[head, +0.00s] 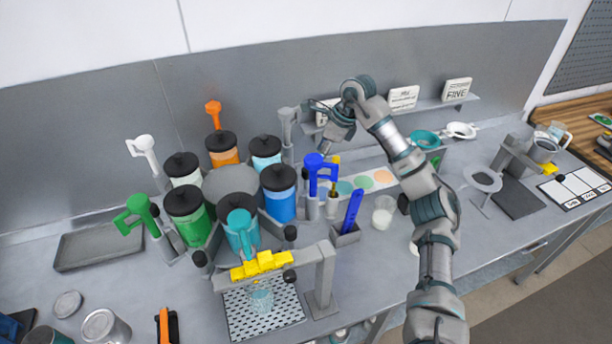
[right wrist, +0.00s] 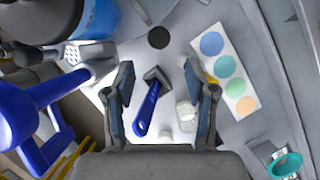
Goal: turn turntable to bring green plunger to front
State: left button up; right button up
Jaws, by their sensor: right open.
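The turntable (head: 231,180) has a grey round hub with several black-lidded drums around it. The green drum (head: 190,226) is at its front left, with a green plunger handle (head: 137,212) standing just left of it. A teal drum and handle (head: 241,230) are at the front, behind the yellow piece. The blue drum (head: 280,200) is at the right; its edge shows in the right wrist view (right wrist: 98,18). My right gripper (head: 328,145) is open and empty, right of and behind the turntable. Its fingers (right wrist: 160,80) are apart above the bench. My left gripper is not in view.
A grey frame with a yellow piece (head: 262,264) stands in front, over a perforated tray (head: 265,315). A blue handle (head: 318,170) and a blue-handled tool (head: 352,210) stand right of the drums. A palette strip (head: 365,182) lies behind. A grey tray (head: 100,247) lies left.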

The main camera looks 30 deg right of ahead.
aim_at(307, 175)
jog(key=x, duration=1)
jog(key=shift+w+a+f, duration=0.1)
jog(key=shift+w+f, duration=0.05)
grip_shut()
